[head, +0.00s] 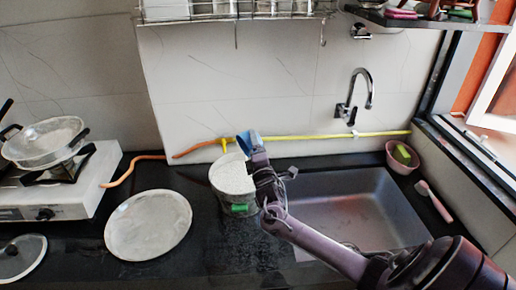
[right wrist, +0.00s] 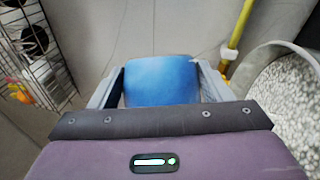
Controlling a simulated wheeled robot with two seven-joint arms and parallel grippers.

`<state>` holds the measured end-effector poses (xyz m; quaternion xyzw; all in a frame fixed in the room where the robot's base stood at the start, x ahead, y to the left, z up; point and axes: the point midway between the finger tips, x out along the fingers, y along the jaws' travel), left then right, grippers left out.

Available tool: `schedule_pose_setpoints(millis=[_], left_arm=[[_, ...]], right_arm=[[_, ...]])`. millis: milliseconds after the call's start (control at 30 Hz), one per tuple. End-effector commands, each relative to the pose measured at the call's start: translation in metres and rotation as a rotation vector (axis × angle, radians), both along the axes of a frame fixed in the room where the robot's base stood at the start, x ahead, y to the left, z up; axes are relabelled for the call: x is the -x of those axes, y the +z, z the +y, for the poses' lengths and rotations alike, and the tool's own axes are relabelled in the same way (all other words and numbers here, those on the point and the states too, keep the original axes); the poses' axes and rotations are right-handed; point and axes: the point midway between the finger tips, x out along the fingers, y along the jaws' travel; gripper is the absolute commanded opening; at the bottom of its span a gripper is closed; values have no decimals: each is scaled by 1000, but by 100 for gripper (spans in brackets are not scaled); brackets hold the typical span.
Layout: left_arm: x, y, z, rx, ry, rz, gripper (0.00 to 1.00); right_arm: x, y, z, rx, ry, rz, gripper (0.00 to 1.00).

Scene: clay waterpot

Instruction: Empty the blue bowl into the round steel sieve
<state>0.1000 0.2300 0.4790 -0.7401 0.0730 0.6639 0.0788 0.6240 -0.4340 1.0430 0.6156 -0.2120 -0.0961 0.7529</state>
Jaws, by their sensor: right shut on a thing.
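The blue bowl (head: 243,143) is held by my right gripper (head: 255,150), high at the back edge of a round grey steel vessel. The bowl looks steeply tilted, and its inside is hidden. In the right wrist view the bowl (right wrist: 162,82) sits between the two fingers of my right gripper (right wrist: 160,85). The round vessel (head: 232,192) has a pale speckled top and a green patch on its side; I cannot tell whether it is the sieve. It also shows at the right of the wrist view (right wrist: 285,100). My left gripper is not in view.
A sink (head: 350,205) lies right of the vessel. A round pale plate (head: 148,224) lies on the dark counter to the left. A stove (head: 60,185) carries a round pan-like vessel (head: 45,142). A yellow and orange hose (head: 290,138) runs along the wall.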

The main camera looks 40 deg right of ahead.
Motion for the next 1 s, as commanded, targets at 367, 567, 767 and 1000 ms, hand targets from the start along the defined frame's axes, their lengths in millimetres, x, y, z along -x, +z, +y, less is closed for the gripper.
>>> schedule_pose_setpoints(millis=[367,567,767,1000], left_arm=[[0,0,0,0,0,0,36],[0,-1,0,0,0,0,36],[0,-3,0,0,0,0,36],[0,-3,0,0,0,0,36]], right_arm=[[0,1,0,-1,0,-2,46],[0,2,1,41,0,0,46],[-1,3,5,116,0,6,46],[0,3,5,119,0,6,46]])
